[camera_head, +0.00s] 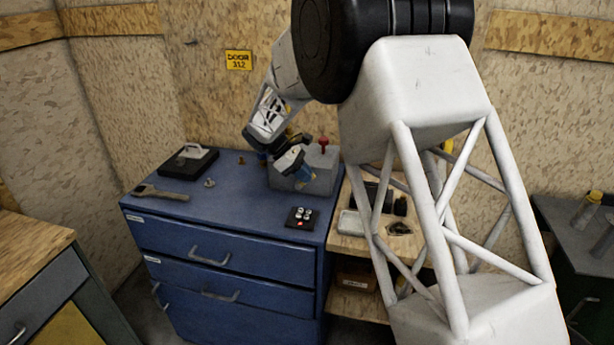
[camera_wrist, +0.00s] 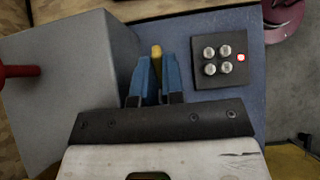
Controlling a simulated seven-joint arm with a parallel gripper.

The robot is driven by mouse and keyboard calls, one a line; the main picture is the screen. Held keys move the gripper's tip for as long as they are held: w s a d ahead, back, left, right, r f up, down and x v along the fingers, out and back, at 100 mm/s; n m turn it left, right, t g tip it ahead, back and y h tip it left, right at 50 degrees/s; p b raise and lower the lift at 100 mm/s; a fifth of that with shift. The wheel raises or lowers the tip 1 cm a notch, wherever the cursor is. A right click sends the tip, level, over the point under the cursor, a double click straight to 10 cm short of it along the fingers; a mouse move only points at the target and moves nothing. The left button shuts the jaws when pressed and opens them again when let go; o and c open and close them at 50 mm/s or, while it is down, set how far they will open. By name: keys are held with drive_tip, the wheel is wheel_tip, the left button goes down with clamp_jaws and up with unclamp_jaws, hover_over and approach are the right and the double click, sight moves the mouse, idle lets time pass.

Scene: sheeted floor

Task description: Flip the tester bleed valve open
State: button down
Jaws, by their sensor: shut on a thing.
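The tester is a grey block (camera_head: 318,178) on the blue cabinet, with a red knob (camera_head: 323,144) on top. In the wrist view the grey block (camera_wrist: 75,85) fills the left, and its red knob (camera_wrist: 18,71) sticks out at the left edge. My gripper (camera_head: 304,178) is at the front of the block. In the wrist view my gripper's blue fingers (camera_wrist: 157,66) are shut on a small yellow piece (camera_wrist: 156,51) beside the block. It looks like the bleed valve's lever, but its base is hidden and I cannot tell the lever's angle.
A black button panel (camera_head: 300,218) with a lit red light lies at the cabinet's front right; it also shows in the wrist view (camera_wrist: 207,78). A wrench (camera_head: 162,193), a small metal fitting (camera_head: 209,183) and a black case (camera_head: 181,164) lie to the left. The blue top (camera_head: 240,205) is clear between.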

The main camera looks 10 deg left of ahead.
idle(0.4)
drive_tip(key=c, duration=1.2)
unclamp_jaws()
drive_tip(key=shift+v, duration=3.9)
